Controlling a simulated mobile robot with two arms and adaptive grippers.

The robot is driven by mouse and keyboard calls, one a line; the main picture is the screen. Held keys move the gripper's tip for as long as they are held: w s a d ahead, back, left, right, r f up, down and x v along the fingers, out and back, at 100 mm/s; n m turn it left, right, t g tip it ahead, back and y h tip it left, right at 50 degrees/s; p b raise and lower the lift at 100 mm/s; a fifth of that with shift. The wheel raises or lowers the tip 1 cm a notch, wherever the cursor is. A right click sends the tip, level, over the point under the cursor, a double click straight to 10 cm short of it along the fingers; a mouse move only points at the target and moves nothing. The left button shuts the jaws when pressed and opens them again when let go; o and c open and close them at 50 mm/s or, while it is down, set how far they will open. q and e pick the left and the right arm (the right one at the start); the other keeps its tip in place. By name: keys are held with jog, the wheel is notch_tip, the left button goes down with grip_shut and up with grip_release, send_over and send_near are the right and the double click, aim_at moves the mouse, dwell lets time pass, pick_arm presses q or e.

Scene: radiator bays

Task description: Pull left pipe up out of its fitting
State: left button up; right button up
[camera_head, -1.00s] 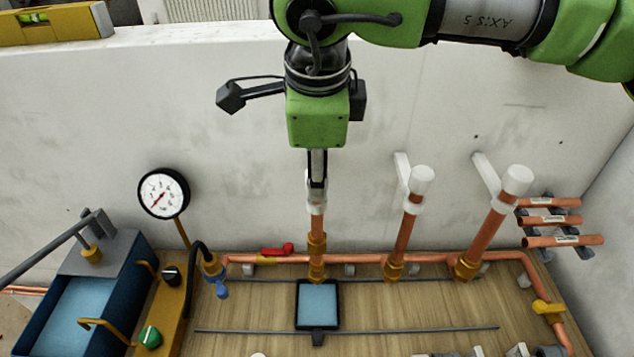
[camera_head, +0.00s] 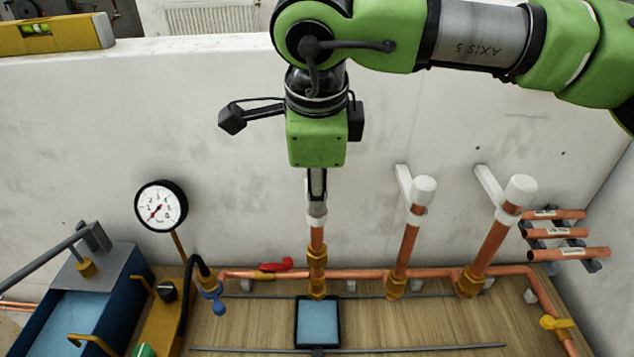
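The left pipe (camera_head: 317,238) is copper and stands upright in a brass fitting (camera_head: 317,257) on the horizontal copper line. A white collar (camera_head: 316,220) shows near its top. My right gripper (camera_head: 317,206) points down at the pipe's top end and hides it. I see its fingers edge-on, in line with the pipe, so I cannot tell whether they are closed on it. My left gripper is not in view.
Two more white-capped copper pipes (camera_head: 407,243) (camera_head: 493,238) stand to the right. A pressure gauge (camera_head: 161,206) and blue pump tank (camera_head: 72,308) are at left. A black-rimmed blue pad (camera_head: 318,322) lies in front of the left pipe. The wall (camera_head: 180,110) rises behind.

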jog(key=shift+w+r+p, duration=0.15)
jog(key=shift+r+p, duration=0.65)
jog(key=shift+r, duration=1.15)
jog(key=o, duration=0.6)
jog(key=shift+o, duration=1.1)
jog(key=shift+f, duration=0.1)
jog(key=p+v, duration=0.3)
jog(key=v, duration=0.4)
jog(key=shift+f, duration=0.1)
